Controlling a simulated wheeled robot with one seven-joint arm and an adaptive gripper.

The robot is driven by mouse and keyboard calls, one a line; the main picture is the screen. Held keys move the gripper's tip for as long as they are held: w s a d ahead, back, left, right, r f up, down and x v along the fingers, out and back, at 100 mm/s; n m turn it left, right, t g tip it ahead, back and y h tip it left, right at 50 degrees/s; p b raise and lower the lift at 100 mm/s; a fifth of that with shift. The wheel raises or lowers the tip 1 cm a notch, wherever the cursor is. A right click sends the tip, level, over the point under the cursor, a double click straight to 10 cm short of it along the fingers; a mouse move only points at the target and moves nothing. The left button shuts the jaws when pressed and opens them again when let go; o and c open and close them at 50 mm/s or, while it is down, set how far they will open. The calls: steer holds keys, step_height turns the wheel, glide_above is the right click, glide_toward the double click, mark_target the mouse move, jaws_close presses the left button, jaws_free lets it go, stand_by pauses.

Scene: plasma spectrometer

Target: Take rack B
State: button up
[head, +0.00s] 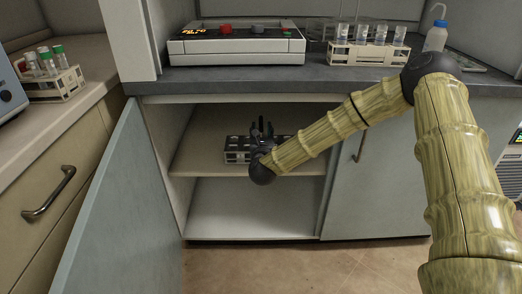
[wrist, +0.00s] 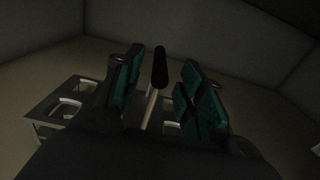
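A dark rack (head: 236,156) with holes along its top stands on the upper shelf inside the open cabinet; no label is readable, so I cannot confirm that it is rack B. My gripper (head: 262,128) is inside the cabinet at this rack and, with my arm, hides its middle. An upright rod with a dark knob (wrist: 160,68) stands between the two teal-padded fingers of my gripper (wrist: 160,92). The fingers are apart, with gaps visible beside the rod.
The cabinet's left door (head: 118,200) stands open; the right door (head: 375,190) is shut. The lower compartment (head: 250,208) is empty. On the counter are an instrument (head: 237,46), a rack of glass vessels (head: 368,55) and a bottle (head: 436,38). Another tube rack (head: 55,85) stands at left.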

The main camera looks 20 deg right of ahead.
mark_target(261, 118)
steer(key=shift+r+b+x, duration=0.15)
steer(key=shift+b+x, duration=0.15)
steer(key=shift+x, duration=0.85)
steer(key=shift+r+b+x, duration=0.2)
steer(key=shift+b+x, duration=0.1)
steer(key=shift+x, duration=0.85)
steer(key=shift+a, duration=0.1)
jaws_close()
